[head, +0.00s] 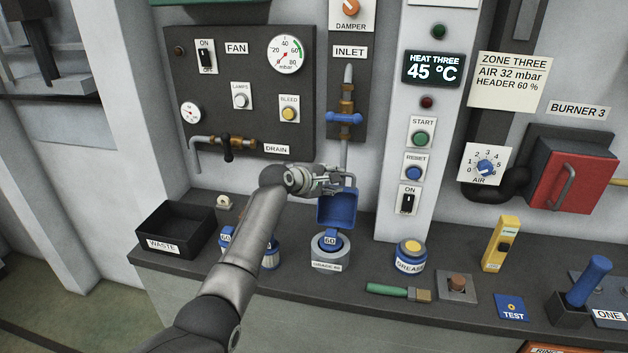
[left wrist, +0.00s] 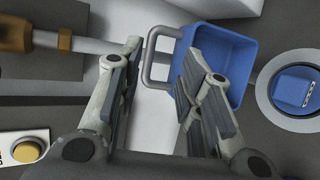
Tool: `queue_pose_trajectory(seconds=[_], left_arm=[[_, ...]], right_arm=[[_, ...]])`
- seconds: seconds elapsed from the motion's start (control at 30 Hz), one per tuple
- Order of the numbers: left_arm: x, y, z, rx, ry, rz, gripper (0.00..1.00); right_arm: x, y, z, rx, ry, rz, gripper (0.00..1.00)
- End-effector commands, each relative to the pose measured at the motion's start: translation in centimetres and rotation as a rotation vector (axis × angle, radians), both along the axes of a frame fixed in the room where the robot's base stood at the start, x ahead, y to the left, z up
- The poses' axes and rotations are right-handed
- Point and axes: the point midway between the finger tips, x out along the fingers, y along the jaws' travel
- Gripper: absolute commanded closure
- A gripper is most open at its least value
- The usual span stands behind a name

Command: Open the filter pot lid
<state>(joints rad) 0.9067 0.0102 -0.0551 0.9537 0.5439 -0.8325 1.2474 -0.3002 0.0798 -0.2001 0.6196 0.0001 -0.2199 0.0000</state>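The filter pot (head: 331,266) is a grey round pot labelled "GRADE 60" on the bench. Its blue lid (head: 337,209) stands raised at the pot's back, and the pot mouth is uncovered. A blue piece marked 60 (head: 330,241) sits inside the pot; its top also shows in the left wrist view (left wrist: 293,90). My left gripper (head: 338,181) is at the top of the lid. In the left wrist view its fingers (left wrist: 163,75) are apart, with the lid's grey handle (left wrist: 148,60) seen between and beyond them. The right finger overlaps the blue lid (left wrist: 238,58). My right gripper is out of view.
A black waste bin (head: 205,229) stands at the left. Blue 60-marked filters (head: 271,256) are partly hidden behind my left arm. A pipe with a blue valve (head: 344,118) hangs above the lid.

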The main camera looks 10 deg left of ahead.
Motion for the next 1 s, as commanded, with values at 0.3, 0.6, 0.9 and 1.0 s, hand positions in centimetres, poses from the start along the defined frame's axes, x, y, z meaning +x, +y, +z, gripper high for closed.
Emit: queue_pose_trajectory(seconds=[0.3, 0.6, 0.9, 1.0], left_arm=[[-3.0, 1.5, 1.7, 0.0, -0.002, 0.001, 0.66], [-5.9, 2.8, 3.2, 0.001, -0.002, -0.001, 0.66], [-7.0, 3.3, 3.7, 0.001, 0.0, 0.0, 0.66], [-7.0, 3.3, 3.7, 0.001, 0.0, 0.0, 0.66]], right_arm=[[0.0, 0.0, 0.0, 0.0, -0.001, 0.0, 0.6], [0.0, 0.0, 0.0, 0.0, -0.001, 0.0, 0.6], [0.0, 0.0, 0.0, 0.0, 0.0, 0.0, 0.6], [0.0, 0.0, 0.0, 0.0, 0.0, 0.0, 0.6]])
